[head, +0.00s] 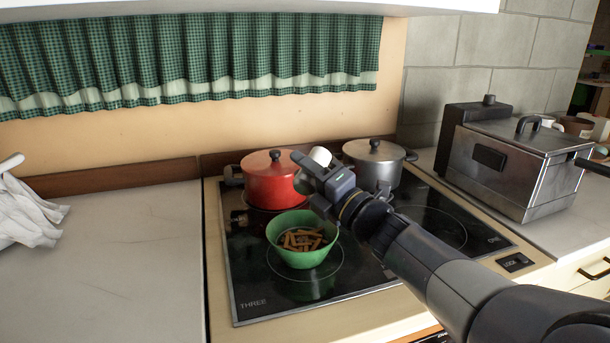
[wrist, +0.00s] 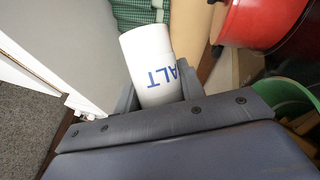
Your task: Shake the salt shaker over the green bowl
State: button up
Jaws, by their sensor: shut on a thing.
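The salt shaker (wrist: 150,62) is a white cylinder with blue lettering that ends in "ALT" in the wrist view. It also shows as a small white end (head: 320,156) in the head view, tilted. My gripper (head: 308,178) is shut on it and holds it above and slightly right of the green bowl. The green bowl (head: 302,258) stands on the black cooktop with several brown stick-like pieces inside. Its edge shows at the right of the wrist view (wrist: 275,97). Part of the shaker is hidden by the gripper.
A red lidded pot (head: 268,182) and a steel lidded pot (head: 378,165) stand behind on the cooktop (head: 350,275). A steel fryer (head: 510,165) is on the right counter. A white cloth (head: 28,212) lies at far left. The left counter (head: 120,270) is mostly clear.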

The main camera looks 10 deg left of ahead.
jog(key=shift+r, duration=0.95)
notch_tip(320, 180, down, 3)
jog(key=b, duration=0.3)
jog(key=shift+f+b, duration=0.2)
jog(key=shift+b, duration=0.1)
jog(key=shift+r, duration=0.1)
jog(key=shift+r, duration=0.1)
jog(key=shift+r+p, duration=1.05)
jog(key=shift+r, duration=0.45)
notch_tip(320, 180, down, 3)
jog(key=b, duration=0.4)
jog(key=shift+f, duration=0.2)
jog(key=shift+r, duration=0.15)
jog(key=shift+p, duration=0.35)
